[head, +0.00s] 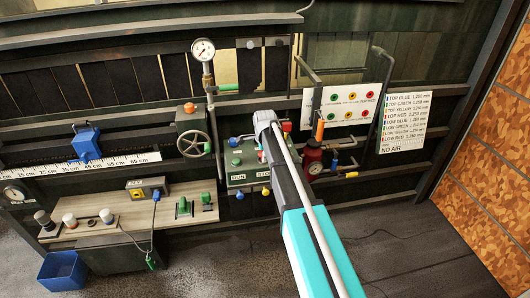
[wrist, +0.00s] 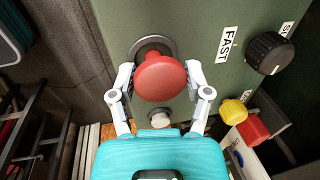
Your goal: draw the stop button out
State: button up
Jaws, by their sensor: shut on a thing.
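The stop button is a red mushroom head (wrist: 160,78) on a dark round collar, mounted on a green control panel (wrist: 205,30). In the wrist view, my gripper (wrist: 160,73) has one finger on each side of the red head and is shut on it. A gap shows between the head and the panel face at the upper left. In the head view, my gripper (head: 264,122) reaches the green control box (head: 240,178) with RUN and STOP labels. My arm hides the button there.
In the wrist view, a black knob (wrist: 268,53) is right of a FAST label, with a yellow part (wrist: 233,112) and a red part (wrist: 252,130) below it. In the head view, a handwheel (head: 194,144) is left of the box and a red regulator (head: 313,160) is close to the right.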

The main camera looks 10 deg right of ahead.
jog(key=shift+r+p, duration=0.35)
dwell(0.3)
dwell(0.6)
jog(key=o, duration=1.1)
jog(key=shift+o, duration=0.2)
jog(key=shift+r, duration=0.1)
jog(key=shift+r+p, duration=3.9)
jog(key=shift+p, duration=0.1)
jog(key=shift+s, duration=0.1)
